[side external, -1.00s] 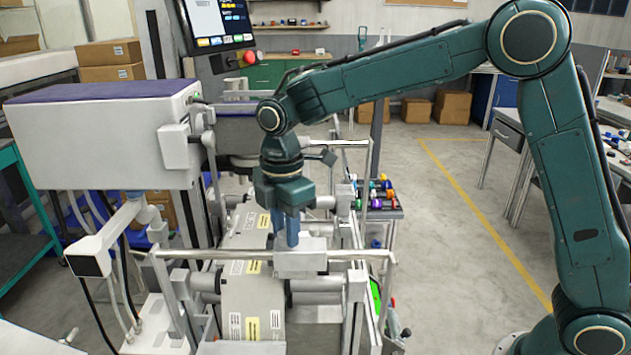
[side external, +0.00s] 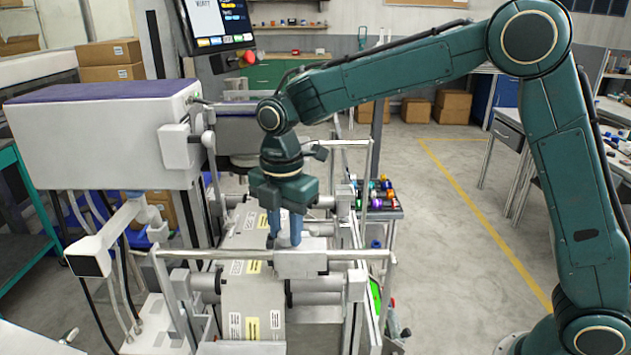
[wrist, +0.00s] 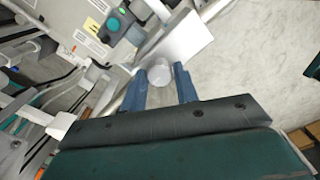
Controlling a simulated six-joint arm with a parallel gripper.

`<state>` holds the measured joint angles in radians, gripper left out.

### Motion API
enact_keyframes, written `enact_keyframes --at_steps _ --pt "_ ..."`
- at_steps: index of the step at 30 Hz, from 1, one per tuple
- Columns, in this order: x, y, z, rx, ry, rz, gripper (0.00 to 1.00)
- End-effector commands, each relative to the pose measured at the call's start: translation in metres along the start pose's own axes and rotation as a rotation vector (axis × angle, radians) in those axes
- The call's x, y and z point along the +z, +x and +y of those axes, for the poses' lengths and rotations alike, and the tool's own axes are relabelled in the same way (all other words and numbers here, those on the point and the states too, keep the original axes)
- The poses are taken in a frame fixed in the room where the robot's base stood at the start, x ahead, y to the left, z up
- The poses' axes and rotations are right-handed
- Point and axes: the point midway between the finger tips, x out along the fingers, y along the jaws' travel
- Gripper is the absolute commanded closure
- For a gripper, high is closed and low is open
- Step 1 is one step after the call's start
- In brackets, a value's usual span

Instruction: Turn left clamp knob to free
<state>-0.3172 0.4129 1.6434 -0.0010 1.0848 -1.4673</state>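A pale grey round knob (wrist: 160,73) shows in the wrist view beside a flat pale block. I cannot tell from these views which clamp it belongs to. My gripper (wrist: 160,70) has its two blue fingers spread, one on each side of the knob as seen in that view. I cannot tell whether either finger touches it. In the side external view my gripper (side external: 285,236) points down over the machine, just above a grey clamp block (side external: 301,262) on a horizontal bar. The knob is hidden there behind the fingers and clamp.
A long bar (side external: 200,254) crosses the machine in front of the fingers. A curved, labelled panel (side external: 252,292) lies below. A white box-shaped unit (side external: 100,140) stands left. A tray of coloured reels (side external: 380,204) is at right. The wrist view's right side shows open floor.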

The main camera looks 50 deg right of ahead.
Motion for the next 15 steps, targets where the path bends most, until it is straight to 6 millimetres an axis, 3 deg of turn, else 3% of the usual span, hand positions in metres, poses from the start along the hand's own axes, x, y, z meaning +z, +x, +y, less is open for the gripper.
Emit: enact_keyframes --at_steps 3,15 --pt "-0.0002 -0.0003 0.0001 0.001 0.0 0.0 0.51" --pt "0.0001 -0.003 0.0004 0.001 0.002 0.0 0.51"
